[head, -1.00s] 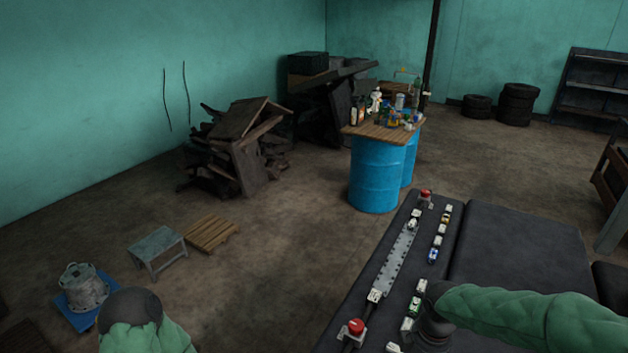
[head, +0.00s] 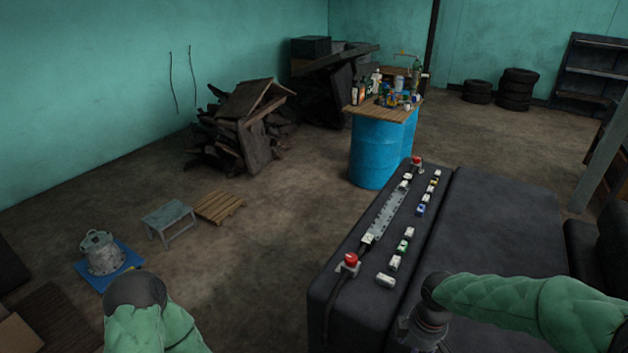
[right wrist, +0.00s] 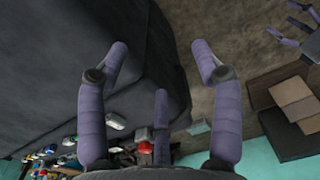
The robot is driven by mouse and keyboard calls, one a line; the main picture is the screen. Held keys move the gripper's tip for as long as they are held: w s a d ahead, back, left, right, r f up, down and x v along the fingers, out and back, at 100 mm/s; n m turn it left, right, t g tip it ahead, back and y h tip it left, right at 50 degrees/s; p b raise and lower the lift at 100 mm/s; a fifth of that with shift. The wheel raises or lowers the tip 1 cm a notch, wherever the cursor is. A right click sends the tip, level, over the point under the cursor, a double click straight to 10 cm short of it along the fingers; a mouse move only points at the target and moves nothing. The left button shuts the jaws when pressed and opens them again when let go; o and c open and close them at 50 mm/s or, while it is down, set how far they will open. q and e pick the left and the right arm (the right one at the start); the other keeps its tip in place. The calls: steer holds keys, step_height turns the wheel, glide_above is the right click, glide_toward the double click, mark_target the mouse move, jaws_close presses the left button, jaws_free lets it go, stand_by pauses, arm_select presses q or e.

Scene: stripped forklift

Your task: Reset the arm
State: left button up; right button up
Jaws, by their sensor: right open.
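My right arm comes in from the right in the head view, and its dark wrist (head: 432,290) is over the near part of the black forklift body (head: 490,240). In the right wrist view my right gripper (right wrist: 160,47) has its purple fingers spread apart with nothing between them. My left arm's green sleeve (head: 150,325) shows at the bottom left of the head view, where its gripper is out of sight. The left gripper (right wrist: 284,22) shows small at the top right of the right wrist view, with purple fingers apart and empty.
A blue drum (head: 378,155) carries a cluttered wooden board.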

steer(key=s+a+f+m+y+b, duration=0.1)
steer(key=a+f+m+y+b, duration=0.3)
steer(key=f, duration=1)
steer(key=s+a+f+m+h+b, duration=0.15)
steer(key=a+f+b, duration=0.5)
steer(key=f, duration=0.65)
arm_select(q)
step_height(320, 180, down, 24)
steer(key=b, duration=1.3)
steer(key=shift+w, duration=0.35)
arm_select(e)
steer(key=s+a+f+m, duration=0.1)
steer(key=s+f+m, duration=0.3)
steer(key=f, duration=0.7)
steer(key=s+a+f+m+y, duration=0.1)
steer(key=s+f+m, duration=0.3)
steer(key=f, duration=0.8)
steer(key=shift+a, duration=0.55)
steer(key=shift+o, duration=0.5)
steer(key=shift+f, duration=0.1)
arm_select(q)
steer(key=shift+s, duration=0.1)
